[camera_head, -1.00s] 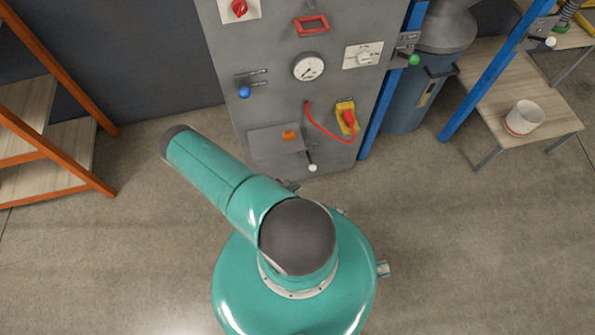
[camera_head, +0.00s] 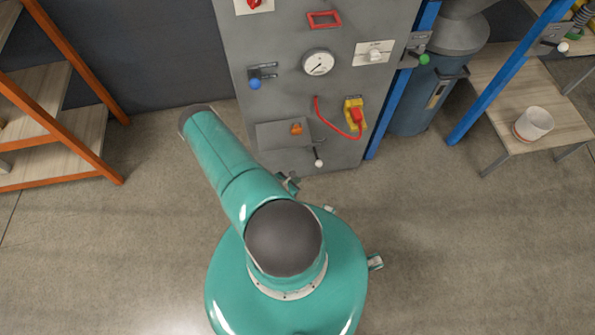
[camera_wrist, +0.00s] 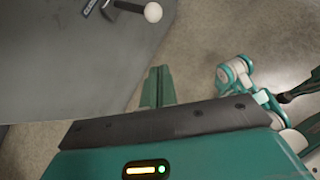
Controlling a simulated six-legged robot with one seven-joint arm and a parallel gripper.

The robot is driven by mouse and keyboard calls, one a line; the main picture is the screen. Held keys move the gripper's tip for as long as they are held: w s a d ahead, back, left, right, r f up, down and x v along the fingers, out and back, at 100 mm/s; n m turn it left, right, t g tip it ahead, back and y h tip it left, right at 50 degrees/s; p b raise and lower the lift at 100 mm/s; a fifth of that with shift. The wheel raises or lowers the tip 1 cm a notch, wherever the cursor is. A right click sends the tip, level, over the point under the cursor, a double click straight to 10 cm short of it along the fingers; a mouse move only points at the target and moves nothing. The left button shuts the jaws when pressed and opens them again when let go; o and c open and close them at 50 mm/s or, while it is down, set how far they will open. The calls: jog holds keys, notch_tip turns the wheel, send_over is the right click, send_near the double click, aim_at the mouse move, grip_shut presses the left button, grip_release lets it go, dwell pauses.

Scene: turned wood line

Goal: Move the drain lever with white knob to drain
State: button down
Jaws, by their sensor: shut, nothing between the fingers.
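A lever with a white knob (camera_head: 319,163) sits low on the right of the grey cabinet front (camera_head: 238,60), its dark handle pointing down. The knob also shows at the top of the wrist view (camera_wrist: 153,12), with its dark handle running left to a small label I cannot read. My gripper (camera_wrist: 158,86) is shut and empty in the wrist view, its fingers apart from the knob and below it in the picture. In the head view my arm hides most of my gripper. Another white knob (camera_head: 563,47) is on a blue post at far right.
The cabinet also bears a blue-knobbed lever (camera_head: 254,84), a gauge (camera_head: 318,63), an orange part on a box (camera_head: 296,129) and a red cable (camera_head: 330,122) to a yellow-red switch (camera_head: 354,115). A green-knobbed lever (camera_head: 424,59) is right. An orange-framed shelf (camera_head: 95,150) stands left.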

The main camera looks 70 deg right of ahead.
aim_at(317, 158)
jog(key=s+d+f, duration=0.4)
jog(key=d, duration=0.5)
jog(key=shift+d+f, duration=0.25)
jog(key=shift+f, duration=0.1)
